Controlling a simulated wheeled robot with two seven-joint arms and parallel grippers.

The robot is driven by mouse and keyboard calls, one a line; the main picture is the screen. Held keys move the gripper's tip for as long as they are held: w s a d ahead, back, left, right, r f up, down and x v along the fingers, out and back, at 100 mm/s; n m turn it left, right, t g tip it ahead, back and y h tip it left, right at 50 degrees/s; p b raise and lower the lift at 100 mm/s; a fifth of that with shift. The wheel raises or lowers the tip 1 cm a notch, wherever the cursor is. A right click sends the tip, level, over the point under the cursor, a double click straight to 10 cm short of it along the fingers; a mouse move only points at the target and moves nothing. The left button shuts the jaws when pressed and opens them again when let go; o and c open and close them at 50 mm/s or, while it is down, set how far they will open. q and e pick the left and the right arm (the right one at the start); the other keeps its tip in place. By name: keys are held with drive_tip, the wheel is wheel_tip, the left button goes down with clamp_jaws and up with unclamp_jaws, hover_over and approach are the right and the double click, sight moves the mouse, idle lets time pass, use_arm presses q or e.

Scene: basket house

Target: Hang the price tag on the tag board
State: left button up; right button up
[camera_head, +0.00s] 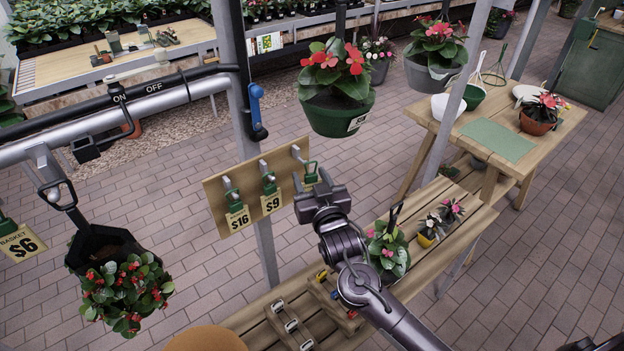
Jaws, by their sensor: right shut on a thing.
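The wooden tag board (215,198) is fixed to a grey post left of centre. It has metal hooks; a $16 tag (238,218) and a $9 tag (271,201) hang from two of them. My right gripper (312,190) is at the board's right end, shut on a price tag, whose green clip and loop (310,173) show above the fingers. The tag's face is hidden. The clip is close beside the right hook (298,155); I cannot tell if its loop is around the hook. My left gripper is not in view.
A green hanging pot (335,117) with red flowers is just above the board. A wooden bench (455,235) with small potted plants lies below my right arm. A black basket plant (105,250) hangs at left, near a $6 tag (20,243).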

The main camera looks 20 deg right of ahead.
drive_tip(key=shift+w, duration=0.15)
drive_tip(key=shift+w+a+b, duration=0.2)
drive_tip(key=shift+w+a, duration=0.05)
drive_tip(key=shift+w, duration=0.3)
drive_tip(key=shift+w+a+b, duration=0.2)
drive_tip(key=shift+w, duration=0.3)
drive_tip(key=shift+w+r, duration=0.2)
drive_tip(key=shift+r, duration=0.5)
idle(0.4)
drive_tip(key=shift+a+f+b, duration=0.15)
drive_tip(key=shift+f+b, duration=0.25)
drive_tip(key=shift+b, duration=0.4)
drive_tip(key=o, duration=0.7)
drive_tip(key=shift+o, duration=0.7)
drive_tip(key=shift+d, duration=0.25)
drive_tip(key=shift+d+f, duration=0.1)
drive_tip(key=shift+d, duration=0.2)
